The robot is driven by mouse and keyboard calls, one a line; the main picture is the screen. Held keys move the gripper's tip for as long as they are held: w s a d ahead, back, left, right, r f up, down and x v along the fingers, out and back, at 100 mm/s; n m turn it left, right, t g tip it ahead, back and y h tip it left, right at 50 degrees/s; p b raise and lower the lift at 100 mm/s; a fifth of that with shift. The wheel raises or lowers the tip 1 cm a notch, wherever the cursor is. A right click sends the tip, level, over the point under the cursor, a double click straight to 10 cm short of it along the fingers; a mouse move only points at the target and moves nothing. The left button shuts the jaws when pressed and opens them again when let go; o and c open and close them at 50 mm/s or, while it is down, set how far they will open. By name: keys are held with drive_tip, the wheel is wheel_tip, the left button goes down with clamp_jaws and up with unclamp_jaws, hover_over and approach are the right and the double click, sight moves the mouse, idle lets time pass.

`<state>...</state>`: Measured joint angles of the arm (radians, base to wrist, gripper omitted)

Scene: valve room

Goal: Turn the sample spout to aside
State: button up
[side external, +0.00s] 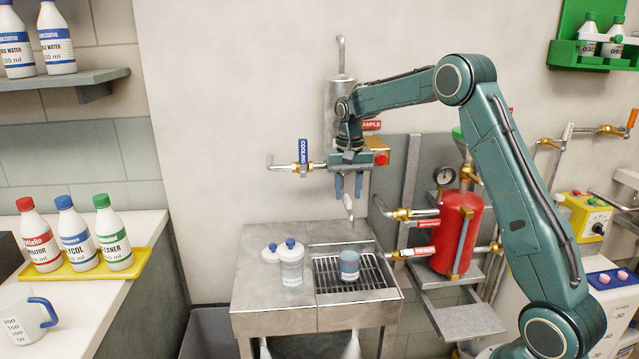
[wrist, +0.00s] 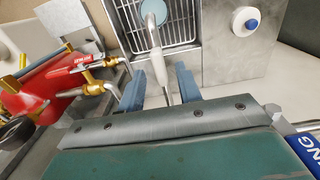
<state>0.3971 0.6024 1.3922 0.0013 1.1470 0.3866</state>
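The sample spout is a thin pale metal pipe (side external: 348,206) that comes down below my gripper, above the drain grille. In the wrist view the spout (wrist: 160,65) runs between my two blue fingers, its tip toward the grille. My gripper (side external: 349,196) points down in front of the wall, under the grey cylinder. In the wrist view my gripper (wrist: 158,78) is open, with a gap on each side of the spout; neither finger appears to touch it. The spout's upper end is hidden behind my gripper. A red sample label (side external: 371,125) shows beside my wrist.
A cooling valve (side external: 303,166) is left of my gripper. Brass valves (side external: 402,214) and a red tank (side external: 458,232) are right.

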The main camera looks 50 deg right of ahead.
drive_tip(key=shift+f, duration=0.8)
clamp_jaws()
drive_tip(key=shift+s+d, duration=0.1)
drive_tip(key=shift+s+d+n, duration=0.35)
drive_tip(key=shift+d+n, duration=0.15)
drive_tip(key=shift+n, duration=0.2)
drive_tip(key=shift+s+d+n, duration=0.3)
drive_tip(key=shift+d+n, duration=0.15)
drive_tip(key=shift+n, duration=0.25)
unclamp_jaws()
